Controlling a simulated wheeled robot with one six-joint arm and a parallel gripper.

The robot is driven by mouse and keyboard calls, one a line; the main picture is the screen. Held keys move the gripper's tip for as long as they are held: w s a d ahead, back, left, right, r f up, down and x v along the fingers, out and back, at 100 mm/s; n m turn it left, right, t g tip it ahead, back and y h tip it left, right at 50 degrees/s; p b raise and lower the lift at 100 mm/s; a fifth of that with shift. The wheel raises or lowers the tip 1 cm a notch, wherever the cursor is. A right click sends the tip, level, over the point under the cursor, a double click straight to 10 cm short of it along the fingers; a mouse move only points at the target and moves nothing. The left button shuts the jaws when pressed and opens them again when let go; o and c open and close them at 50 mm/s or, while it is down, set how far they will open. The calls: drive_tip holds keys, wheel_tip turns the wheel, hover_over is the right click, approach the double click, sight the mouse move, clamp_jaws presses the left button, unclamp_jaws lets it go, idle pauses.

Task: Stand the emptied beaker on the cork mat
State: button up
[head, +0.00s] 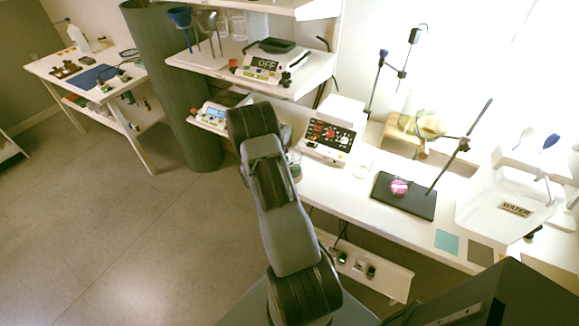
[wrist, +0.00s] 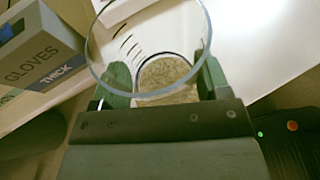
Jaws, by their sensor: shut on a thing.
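In the wrist view, a clear glass beaker (wrist: 122,48) with dark graduation marks stands between the green fingers of my gripper (wrist: 165,82), which is shut on it. The beaker looks empty. A round, speckled beige patch (wrist: 168,74) like cork shows through its bottom; this looks like the cork mat. I cannot tell whether the base touches it. In the head view my arm hides the gripper, and a bit of glass (head: 294,165) shows beside the arm at the bench edge; I cannot tell if it is the same beaker.
A gloves box (wrist: 38,58) stands left of the beaker. A dark device with green and red buttons (wrist: 290,130) is at the lower right. In the head view, a white control unit (head: 328,140), a black stand base (head: 415,202) and a WATER container (head: 500,205) stand on the bench.

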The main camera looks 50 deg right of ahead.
drive_tip(key=shift+f, duration=0.25)
drive_tip(key=shift+f+b, duration=0.35)
drive_tip(key=shift+b, duration=0.05)
drive_tip(key=o, duration=1)
drive_tip(key=shift+r, duration=0.1)
drive_tip(key=shift+r+p, duration=0.1)
drive_tip(key=shift+p, duration=0.25)
